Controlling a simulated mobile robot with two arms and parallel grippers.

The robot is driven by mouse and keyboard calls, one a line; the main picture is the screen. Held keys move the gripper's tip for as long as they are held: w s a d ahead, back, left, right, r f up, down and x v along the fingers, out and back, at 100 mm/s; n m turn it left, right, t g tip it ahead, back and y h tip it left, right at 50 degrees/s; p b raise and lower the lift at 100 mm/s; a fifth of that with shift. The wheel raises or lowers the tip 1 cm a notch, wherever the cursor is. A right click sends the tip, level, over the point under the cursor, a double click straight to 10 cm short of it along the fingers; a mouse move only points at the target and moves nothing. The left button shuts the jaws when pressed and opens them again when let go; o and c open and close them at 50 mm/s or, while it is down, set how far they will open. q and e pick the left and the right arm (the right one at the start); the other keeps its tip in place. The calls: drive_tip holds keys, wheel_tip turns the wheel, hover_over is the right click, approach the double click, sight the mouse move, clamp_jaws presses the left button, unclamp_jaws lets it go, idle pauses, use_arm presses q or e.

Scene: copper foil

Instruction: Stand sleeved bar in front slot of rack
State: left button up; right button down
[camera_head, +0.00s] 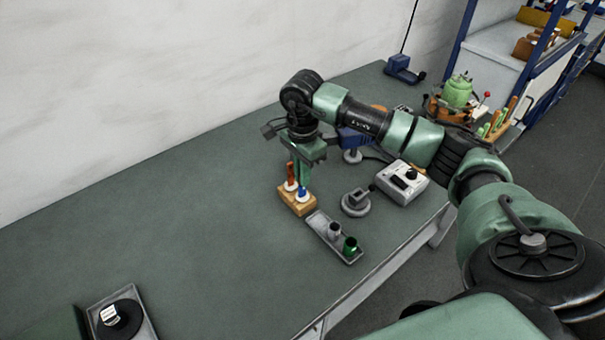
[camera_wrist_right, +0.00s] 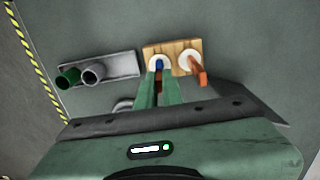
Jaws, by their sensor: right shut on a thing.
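The wooden rack (camera_head: 297,206) stands on the bench with two white-ringed slots; it also shows in the wrist view (camera_wrist_right: 178,46). An orange-red bar (camera_head: 290,172) stands in the rear slot. It shows at the right slot in the wrist view (camera_wrist_right: 198,72). My right gripper (camera_head: 303,180) points down over the front slot and is shut on the sleeved bar. The bar's blue part (camera_head: 302,191) shows below the fingertips, at the front white ring. In the wrist view the blue part (camera_wrist_right: 158,64) lies within the ring; its seating depth is hidden.
A grey tray (camera_head: 324,230) with a grey cup and a green cup (camera_head: 350,246) lies just in front of the rack. A round grey stand (camera_head: 355,203) and a white control box (camera_head: 401,182) are to the right.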

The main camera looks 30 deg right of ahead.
drive_tip(key=c, duration=1.5)
unclamp_jaws()
wheel_tip(320, 180, up, 7)
drive_tip(key=shift+f+b, duration=0.15)
drive_tip(key=shift+b, duration=0.9)
drive_tip(key=shift+r, duration=0.5)
drive_tip(key=o, duration=0.3)
drive_tip(key=shift+o, duration=0.2)
drive_tip(key=shift+r+p, duration=0.7)
drive_tip(key=shift+r, duration=0.3)
wheel_tip(320, 180, up, 7)
drive_tip(key=p, duration=0.4)
drive_tip(key=shift+p, duration=0.3)
